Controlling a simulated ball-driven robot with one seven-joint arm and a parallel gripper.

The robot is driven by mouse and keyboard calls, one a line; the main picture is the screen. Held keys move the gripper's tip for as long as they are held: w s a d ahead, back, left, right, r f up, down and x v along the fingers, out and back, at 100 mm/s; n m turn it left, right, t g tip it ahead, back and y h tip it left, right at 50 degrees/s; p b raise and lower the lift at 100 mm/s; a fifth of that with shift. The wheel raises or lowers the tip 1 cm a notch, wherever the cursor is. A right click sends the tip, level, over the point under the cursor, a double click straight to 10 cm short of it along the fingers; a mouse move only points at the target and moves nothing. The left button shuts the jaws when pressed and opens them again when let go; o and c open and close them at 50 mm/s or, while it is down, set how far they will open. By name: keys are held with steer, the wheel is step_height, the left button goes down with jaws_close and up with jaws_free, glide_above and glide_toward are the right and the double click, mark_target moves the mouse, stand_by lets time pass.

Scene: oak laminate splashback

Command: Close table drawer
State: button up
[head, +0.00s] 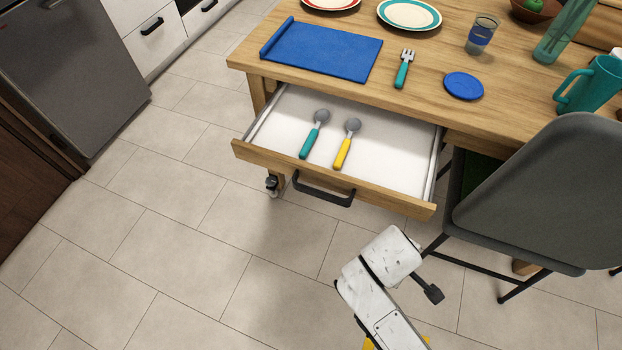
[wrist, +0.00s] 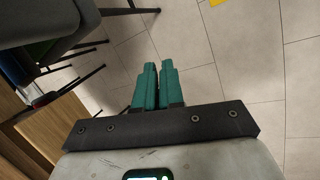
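The table drawer (head: 335,185) is pulled out from the wooden table (head: 510,110). Its wooden front has a black bar handle (head: 323,190). Inside the white drawer lie a teal-handled spoon (head: 314,134) and a yellow-handled spoon (head: 347,144). My arm is at the bottom of the head view, in front of the drawer's right end and apart from it. My gripper's teal fingers show in the wrist view (wrist: 159,66), close together with only a thin gap and nothing between them. The fingertips are not clear in the head view.
A grey chair (head: 540,200) stands just right of the drawer, its legs near my arm. The tabletop holds a blue tray (head: 322,52), a fork (head: 404,68), plates, a glass (head: 482,35) and a teal mug (head: 594,85). Tiled floor left of the drawer is clear.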

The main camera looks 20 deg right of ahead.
steer(key=w+a+n+h, duration=0.1)
steer(key=w+n, duration=0.1)
steer(key=w+a+n+t+h, duration=0.1)
steer(key=w+n, duration=0.1)
steer(key=w+a+r+n+h, duration=0.1)
steer(key=n+h, duration=0.1)
steer(key=shift+w+a+t, duration=0.3)
steer(key=shift+w, duration=0.1)
jaws_close()
steer(key=n+t+h, duration=0.4)
steer(key=n+t, duration=0.7)
steer(key=n, duration=0.4)
glide_toward(312, 170)
steer(key=x, duration=0.6)
steer(key=shift+w+d, duration=0.3)
steer(key=shift+d, duration=0.1)
